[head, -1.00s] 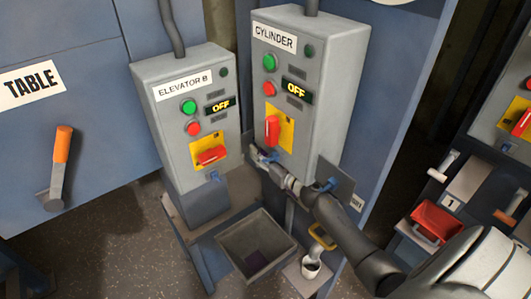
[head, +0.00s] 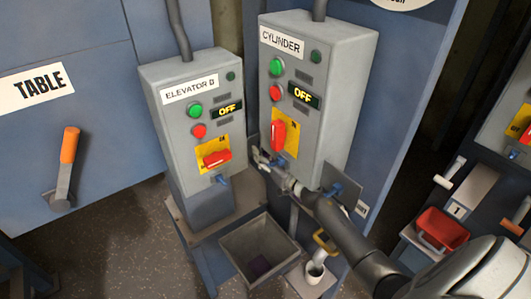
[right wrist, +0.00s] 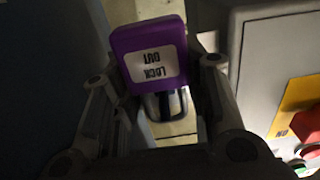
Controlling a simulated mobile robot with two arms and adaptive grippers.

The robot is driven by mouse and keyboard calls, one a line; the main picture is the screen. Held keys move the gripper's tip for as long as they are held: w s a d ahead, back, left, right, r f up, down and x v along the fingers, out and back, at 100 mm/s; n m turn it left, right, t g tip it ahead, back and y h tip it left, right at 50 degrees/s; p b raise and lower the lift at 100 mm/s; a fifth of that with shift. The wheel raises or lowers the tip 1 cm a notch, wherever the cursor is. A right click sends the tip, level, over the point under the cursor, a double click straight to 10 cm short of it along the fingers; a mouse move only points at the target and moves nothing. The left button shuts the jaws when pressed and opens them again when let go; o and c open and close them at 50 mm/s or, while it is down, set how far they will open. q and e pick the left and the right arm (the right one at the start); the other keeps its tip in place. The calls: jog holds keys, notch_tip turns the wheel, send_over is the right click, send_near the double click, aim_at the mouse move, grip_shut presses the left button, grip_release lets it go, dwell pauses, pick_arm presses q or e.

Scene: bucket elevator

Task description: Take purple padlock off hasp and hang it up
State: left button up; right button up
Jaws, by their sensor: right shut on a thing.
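The purple padlock (right wrist: 150,58) fills the upper middle of the right wrist view, its white "LOCK OUT" label upside down. My right gripper (right wrist: 155,75) is shut on its body. The metal shackle (right wrist: 165,104) points down in that view with a dark blue piece inside its loop; I cannot tell whether that is a hasp. In the head view my right gripper (head: 264,163) is between the two boxes, beside the CYLINDER box (head: 343,85); the padlock is not clear there. A blue hasp (head: 222,180) shows below the ELEVATOR B switch. My left gripper is not in view.
The ELEVATOR B box (head: 165,130) stands just left of my gripper. An open grey bin (head: 246,270) is below it, with a dark purple patch inside. A yellow loop (head: 325,243) and a white cup (head: 315,271) are under my forearm. A red tray (head: 442,230) is at right.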

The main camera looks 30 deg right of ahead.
jog(key=shift+f+b, duration=0.55)
jog(key=shift+f, duration=0.2)
jog(key=o, duration=1.1)
jog(key=shift+o, duration=0.2)
jog(key=s+p, duration=0.2)
jog(key=s, duration=0.8)
jog(key=shift+d+f, duration=0.3)
jog(key=shift+d, duration=0.1)
dwell(0.7)
